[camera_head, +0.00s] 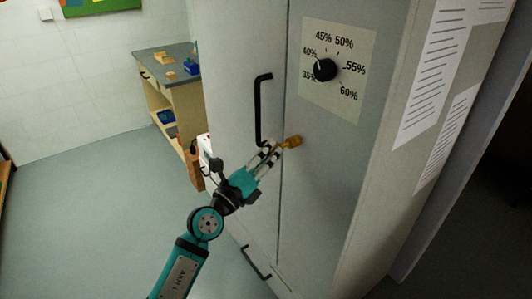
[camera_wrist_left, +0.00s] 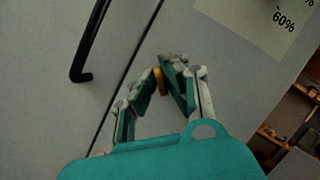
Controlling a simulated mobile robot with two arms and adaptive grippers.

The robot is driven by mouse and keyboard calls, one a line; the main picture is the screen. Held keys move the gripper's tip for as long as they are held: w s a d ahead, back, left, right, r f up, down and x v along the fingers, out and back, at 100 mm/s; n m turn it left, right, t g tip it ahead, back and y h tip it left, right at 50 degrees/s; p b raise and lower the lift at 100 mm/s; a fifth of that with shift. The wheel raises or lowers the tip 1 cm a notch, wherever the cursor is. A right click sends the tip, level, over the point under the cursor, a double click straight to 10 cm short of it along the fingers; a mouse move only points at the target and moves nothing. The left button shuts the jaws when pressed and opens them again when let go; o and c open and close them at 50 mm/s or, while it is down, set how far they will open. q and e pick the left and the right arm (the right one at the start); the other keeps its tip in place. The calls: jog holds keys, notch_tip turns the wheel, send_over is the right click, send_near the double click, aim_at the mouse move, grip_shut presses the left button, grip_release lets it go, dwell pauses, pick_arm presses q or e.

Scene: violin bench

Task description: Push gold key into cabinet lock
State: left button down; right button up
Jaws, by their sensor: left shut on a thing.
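The gold key (camera_head: 292,142) is at the cabinet door, just right of the seam and below the dial. My left gripper (camera_head: 275,147) is shut on it. In the left wrist view, a small part of the gold key (camera_wrist_left: 158,80) shows between the fingertips of my left gripper (camera_wrist_left: 160,75); the fingers hide the rest. The grey cabinet (camera_head: 315,190) fills the middle of the head view. The lock is not visible, and I cannot tell whether the key's tip is inside it. My right gripper is not in view.
A black door handle (camera_head: 260,110) stands just left of and above my left gripper. A dial (camera_head: 325,69) with percent marks is above the key. A workbench (camera_head: 165,78) stands behind at the left. The floor (camera_head: 90,200) at the left is clear.

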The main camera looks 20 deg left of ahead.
pick_arm(q)
jog(key=shift+w+d, duration=0.6)
jog(key=shift+w, duration=0.2)
jog(key=c, duration=1.4)
grip_release()
jog(key=shift+o, duration=0.2)
jog(key=v, duration=1.2)
